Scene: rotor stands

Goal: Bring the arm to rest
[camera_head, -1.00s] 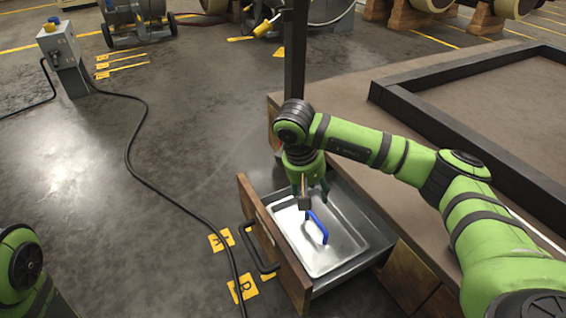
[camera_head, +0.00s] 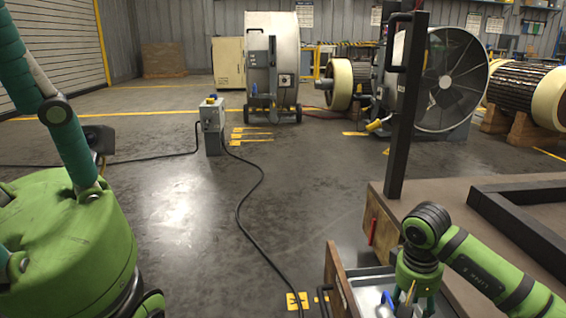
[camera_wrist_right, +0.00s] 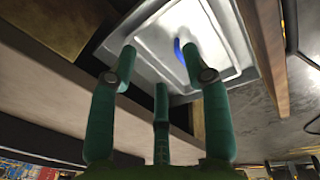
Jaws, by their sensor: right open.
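My right gripper (camera_head: 412,300) points down over the open drawer (camera_head: 338,282) at the bottom right of the head view. In the right wrist view its three fingers (camera_wrist_right: 158,64) are spread and empty. Beyond them is a shiny metal tray (camera_wrist_right: 160,40) in the drawer, with a curved blue object (camera_wrist_right: 181,52) on it. The blue object also shows low in the head view (camera_head: 388,299), partly hidden by the gripper. My left gripper (camera_head: 56,112) is large and close at the left edge, fingers upward; its fingertips are cut off.
A brown table (camera_head: 430,195) with a black frame (camera_head: 515,222) and a black post (camera_head: 404,110) stands right. A control box (camera_head: 212,118) trails a black cable (camera_head: 243,215) across the floor. Fans and rotors stand behind. The middle floor is otherwise clear.

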